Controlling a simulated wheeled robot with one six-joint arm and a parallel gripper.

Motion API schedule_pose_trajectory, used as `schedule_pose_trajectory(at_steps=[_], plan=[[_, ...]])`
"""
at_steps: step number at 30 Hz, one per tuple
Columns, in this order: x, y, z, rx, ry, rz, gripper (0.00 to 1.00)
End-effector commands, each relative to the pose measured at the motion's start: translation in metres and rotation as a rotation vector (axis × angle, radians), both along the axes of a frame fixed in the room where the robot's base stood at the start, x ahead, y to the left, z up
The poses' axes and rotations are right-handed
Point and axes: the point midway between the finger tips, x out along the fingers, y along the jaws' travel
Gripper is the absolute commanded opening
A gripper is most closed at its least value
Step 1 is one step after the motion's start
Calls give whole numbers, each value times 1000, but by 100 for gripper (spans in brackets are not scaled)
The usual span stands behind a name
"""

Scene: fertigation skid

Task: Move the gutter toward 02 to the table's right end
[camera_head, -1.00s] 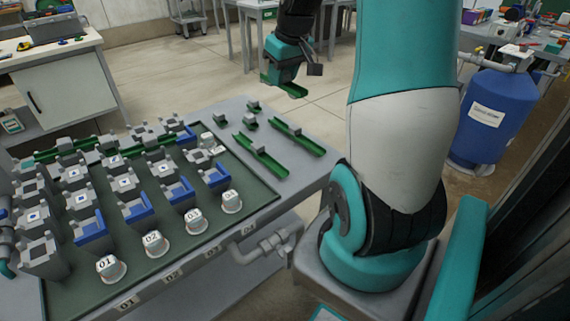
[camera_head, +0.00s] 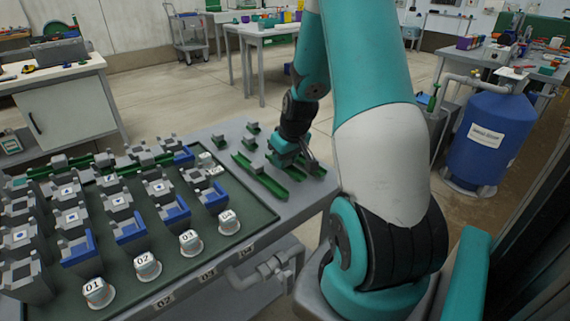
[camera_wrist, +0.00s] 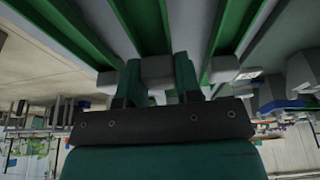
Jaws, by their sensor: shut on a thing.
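My gripper (camera_head: 308,166) is low over the right end of the grey table (camera_head: 318,197), shut on a green gutter. In the wrist view my gripper's fingers (camera_wrist: 157,82) close on a grey block at the held gutter (camera_wrist: 127,20). Other green strips lie close on both sides there. In the head view the arm hides much of the held gutter, and I cannot tell whether it touches the table. Another green gutter (camera_head: 261,177) lies just left of my gripper. The number 02 is on a white cap (camera_head: 147,266) at the front of the dark green mat (camera_head: 205,262).
Grey holders, some with blue brackets (camera_head: 176,215), fill the mat at left. Small green-and-grey pieces (camera_head: 252,128) stand behind the gutters. A blue tank (camera_head: 490,140) stands at right, beyond my arm.

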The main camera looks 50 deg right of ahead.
Motion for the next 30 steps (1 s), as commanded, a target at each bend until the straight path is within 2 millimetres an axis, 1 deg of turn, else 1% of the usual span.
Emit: schedule_pose_trajectory(at_steps=[1, 3, 11, 14, 15, 18, 26, 30], plan=[[0, 0, -8, 1, 1, 0, 7], [0, 0, -12, 0, 0, 0, 7], [0, 0, -12, -1, -2, 0, 7], [0, 0, -16, -1, -1, 0, 7], [0, 0, -15, -1, -2, 0, 36], [0, 0, -15, -1, -1, 0, 57], [0, 0, -14, -1, -1, 0, 57], [-2, 0, -3, -3, -2, -1, 57]])
